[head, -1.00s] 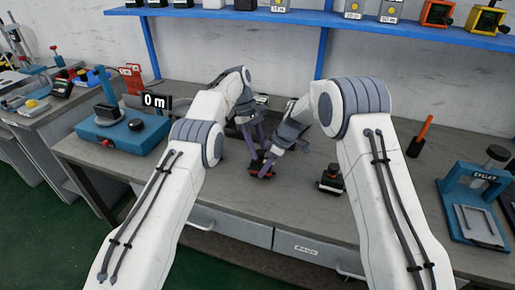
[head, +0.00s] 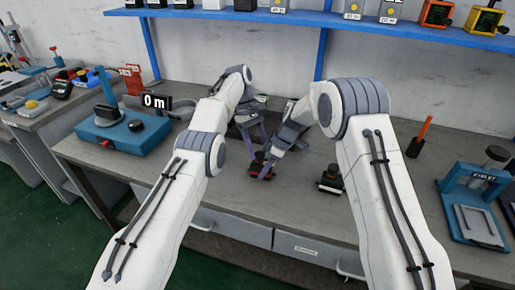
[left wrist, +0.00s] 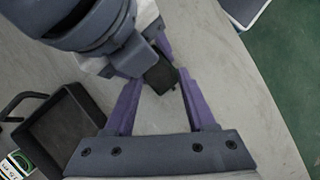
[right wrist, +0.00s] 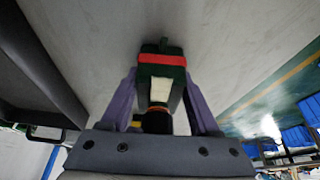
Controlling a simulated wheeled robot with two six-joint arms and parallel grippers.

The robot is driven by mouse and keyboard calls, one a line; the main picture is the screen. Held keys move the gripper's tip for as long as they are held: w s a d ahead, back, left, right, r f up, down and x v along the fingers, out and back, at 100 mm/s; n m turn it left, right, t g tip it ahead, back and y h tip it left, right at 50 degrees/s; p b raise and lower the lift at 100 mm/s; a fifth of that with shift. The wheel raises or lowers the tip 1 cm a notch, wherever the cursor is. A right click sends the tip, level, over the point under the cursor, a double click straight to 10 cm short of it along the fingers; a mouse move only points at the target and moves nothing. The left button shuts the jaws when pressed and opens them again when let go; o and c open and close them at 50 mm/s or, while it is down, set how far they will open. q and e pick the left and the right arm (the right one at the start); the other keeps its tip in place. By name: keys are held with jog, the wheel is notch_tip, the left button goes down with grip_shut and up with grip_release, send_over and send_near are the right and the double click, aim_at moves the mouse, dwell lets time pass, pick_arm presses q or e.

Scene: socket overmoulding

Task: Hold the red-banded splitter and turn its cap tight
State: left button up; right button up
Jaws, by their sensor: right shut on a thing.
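The red-banded splitter (head: 262,166) is a small dark block low over the bench, left of centre in the head view. In the right wrist view the splitter (right wrist: 163,68) shows its red band, a pale label and a dark round part towards the palm. My right gripper (right wrist: 160,85) is shut on it, one finger along each side. My left gripper (head: 257,150) hangs just above and behind it. In the left wrist view the left gripper (left wrist: 162,72) is open, and a dark block, partly covered by my right arm, shows between its fingertips. Contact cannot be told.
A second dark device (head: 330,180) stands on the bench to the right. A dark open tray (left wrist: 72,132) lies nearby. A blue machine (head: 122,134) stands left, a blue press (head: 478,205) right, with an orange-handled tool (head: 420,136) behind it. The front middle of the bench is clear.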

pick_arm(q)
jog(key=shift+w+f+n, duration=0.1)
jog(key=shift+w+n, duration=0.05)
jog(key=shift+n, duration=0.35)
